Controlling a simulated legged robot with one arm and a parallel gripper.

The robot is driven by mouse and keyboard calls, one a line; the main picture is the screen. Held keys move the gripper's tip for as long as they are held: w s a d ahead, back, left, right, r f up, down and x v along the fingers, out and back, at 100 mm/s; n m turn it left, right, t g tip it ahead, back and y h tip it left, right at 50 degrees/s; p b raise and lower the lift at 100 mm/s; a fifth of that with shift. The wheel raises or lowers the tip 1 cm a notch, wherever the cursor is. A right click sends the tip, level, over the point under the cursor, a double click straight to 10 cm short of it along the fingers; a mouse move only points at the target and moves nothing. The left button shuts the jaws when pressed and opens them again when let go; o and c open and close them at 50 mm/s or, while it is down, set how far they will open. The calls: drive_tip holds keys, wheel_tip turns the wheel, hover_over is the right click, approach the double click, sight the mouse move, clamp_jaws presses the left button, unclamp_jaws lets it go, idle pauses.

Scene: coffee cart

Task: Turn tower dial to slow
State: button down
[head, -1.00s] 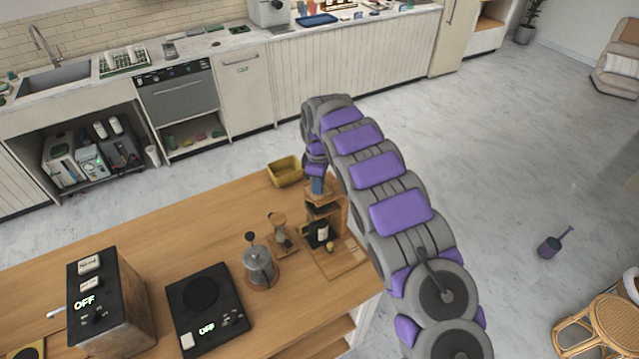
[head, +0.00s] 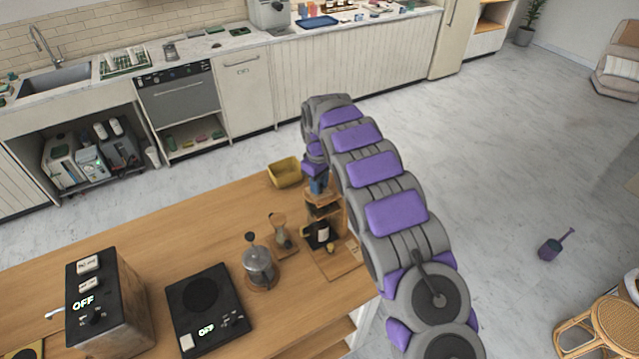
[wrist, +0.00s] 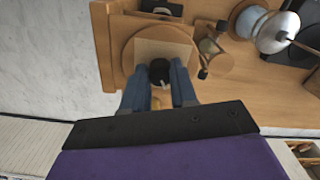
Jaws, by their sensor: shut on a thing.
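The wooden coffee tower (head: 322,212) stands at the right end of the wooden table, with dark parts and a bottle-like piece on its lower level. My gripper (head: 318,186) reaches down onto its top in the head view. In the wrist view, my gripper's blue fingers (wrist: 159,80) are closed around a small dark round knob (wrist: 159,70), apparently the tower dial. Behind it is a round wooden plate (wrist: 128,48) with a pale square. The dial is hidden by my gripper in the head view, and I cannot read any slow mark.
A glass hourglass-shaped brewer (head: 280,236) and a metal press (head: 258,266) stand left of the tower. A black scale (head: 208,305) and a black-fronted box (head: 90,300), both showing OFF, are further left. A yellow bin (head: 285,172) sits behind.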

drive_tip(key=shift+w+r, duration=0.1)
drive_tip(key=shift+r, duration=0.05)
drive_tip(key=c, duration=1.3)
unclamp_jaws()
drive_tip(key=shift+a, duration=0.1)
drive_tip(key=o, duration=0.4)
drive_tip(key=shift+w+a, duration=0.1)
drive_tip(key=shift+a, duration=0.05)
drive_tip(key=shift+r, duration=0.2)
wheel_tip(320, 180, up, 17)
drive_tip(key=shift+f+p, duration=0.2)
drive_tip(key=shift+p, duration=0.45)
